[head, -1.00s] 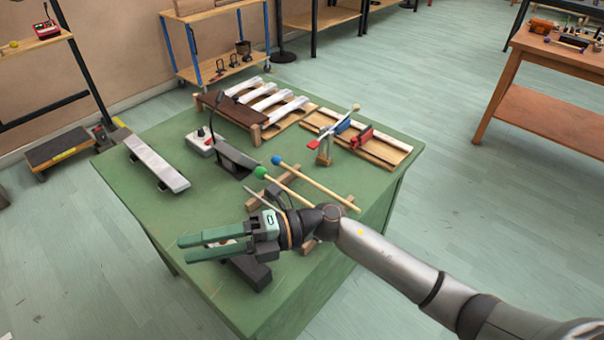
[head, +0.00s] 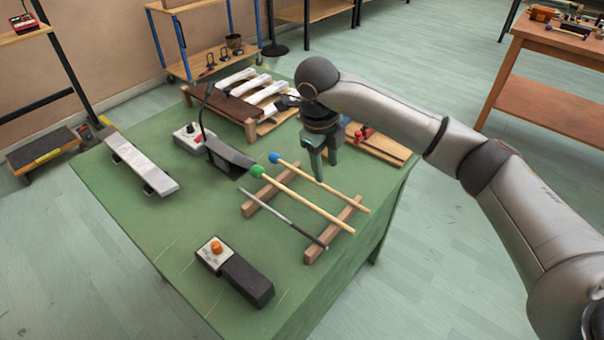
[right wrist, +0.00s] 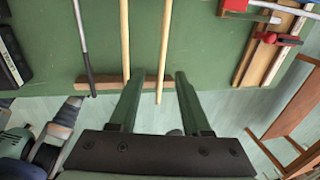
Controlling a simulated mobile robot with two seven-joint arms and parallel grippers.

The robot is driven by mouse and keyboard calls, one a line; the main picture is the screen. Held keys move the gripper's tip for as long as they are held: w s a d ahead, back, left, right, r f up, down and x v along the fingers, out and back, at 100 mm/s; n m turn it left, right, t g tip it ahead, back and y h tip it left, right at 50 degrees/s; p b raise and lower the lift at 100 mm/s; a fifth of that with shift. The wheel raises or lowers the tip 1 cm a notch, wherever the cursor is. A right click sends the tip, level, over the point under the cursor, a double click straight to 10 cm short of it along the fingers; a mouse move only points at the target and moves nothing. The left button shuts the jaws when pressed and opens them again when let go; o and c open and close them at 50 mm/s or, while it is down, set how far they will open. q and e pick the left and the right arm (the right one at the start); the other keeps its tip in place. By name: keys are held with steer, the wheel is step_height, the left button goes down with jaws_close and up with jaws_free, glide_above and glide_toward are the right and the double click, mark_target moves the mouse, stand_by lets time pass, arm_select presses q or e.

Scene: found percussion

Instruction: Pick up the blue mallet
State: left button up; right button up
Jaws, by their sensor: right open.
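The blue mallet has a blue head (head: 274,158) and a pale wooden shaft (head: 345,199). It lies across two wooden rests (head: 335,230) on the green table, beside the green mallet (head: 257,172) and a thin dark stick (head: 285,218). My right gripper (head: 324,165) is open and empty, pointing down above the table near the blue mallet's shaft. In the right wrist view, the blue mallet's shaft (right wrist: 164,50) shows between the open fingertips (right wrist: 158,75), and the green mallet's shaft (right wrist: 125,40) shows left of them. The mallet heads are out of that view.
A box with an orange knob (head: 216,250) stands at the table's front. A silver bar (head: 140,163) lies at the left. A dark angled plate (head: 228,152), white bars (head: 270,90) and a wooden frame with red clamps (head: 367,133) are farther back. The green table (head: 180,220) has bare areas.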

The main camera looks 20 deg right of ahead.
mark_target(331, 189)
steer(key=x, duration=0.8)
steer(key=shift+d+f, duration=0.2)
steer(key=shift+d, duration=0.1)
jaws_close()
stand_by(1.1)
